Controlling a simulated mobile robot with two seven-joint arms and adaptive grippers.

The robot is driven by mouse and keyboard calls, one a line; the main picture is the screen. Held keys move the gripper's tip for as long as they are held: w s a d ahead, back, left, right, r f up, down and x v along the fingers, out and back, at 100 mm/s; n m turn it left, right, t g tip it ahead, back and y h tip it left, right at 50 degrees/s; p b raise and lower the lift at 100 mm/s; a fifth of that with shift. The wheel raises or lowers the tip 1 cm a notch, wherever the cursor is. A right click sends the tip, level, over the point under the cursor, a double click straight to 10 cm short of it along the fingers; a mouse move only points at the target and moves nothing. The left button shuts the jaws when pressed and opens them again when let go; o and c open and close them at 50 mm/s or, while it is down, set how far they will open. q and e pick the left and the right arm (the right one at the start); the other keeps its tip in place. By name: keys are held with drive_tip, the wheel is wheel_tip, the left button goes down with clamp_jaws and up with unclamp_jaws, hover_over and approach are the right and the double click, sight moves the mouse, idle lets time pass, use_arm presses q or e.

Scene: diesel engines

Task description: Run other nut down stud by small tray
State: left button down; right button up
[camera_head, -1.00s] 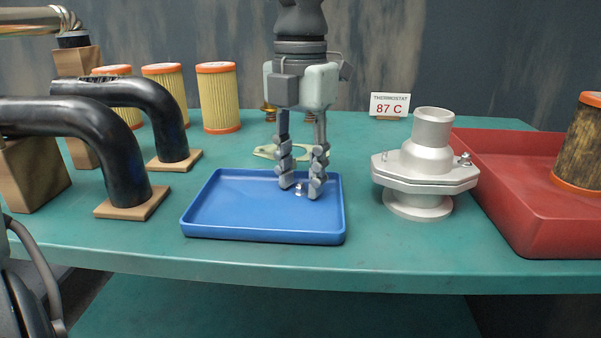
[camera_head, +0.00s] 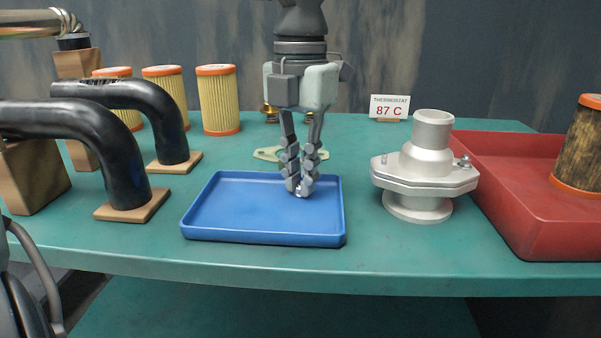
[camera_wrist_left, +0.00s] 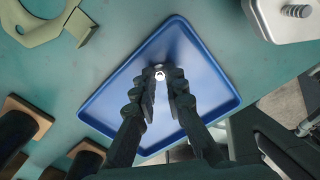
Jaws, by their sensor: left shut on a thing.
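The small blue tray (camera_head: 245,210) lies on the teal bench; it also shows in the wrist view (camera_wrist_left: 205,70). My left gripper (camera_head: 299,188) points down into its right part with its fingers closed on a small silvery nut (camera_wrist_left: 159,76), low over the tray floor. The grey metal thermostat housing (camera_head: 425,165) stands right of the tray. A stud (camera_head: 383,157) sits on its flange at the tray side; a threaded stud (camera_wrist_left: 297,11) on the housing shows in the wrist view. Another stud (camera_head: 465,160) with what looks like a nut is at the right. My right gripper is out of view.
A red tray (camera_head: 520,220) with a dirty filter (camera_head: 578,150) is at the right. Black bent pipes (camera_head: 115,160) on wooden blocks and clean yellow filters (camera_head: 219,102) stand at the left. A flat gasket (camera_head: 267,154) lies behind the blue tray. Bench between tray and housing is clear.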

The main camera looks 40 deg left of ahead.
use_arm(q)
drive_tip(key=shift+r+p, duration=1.45)
drive_tip(key=shift+r, duration=0.95)
drive_tip(key=shift+f, duration=0.1)
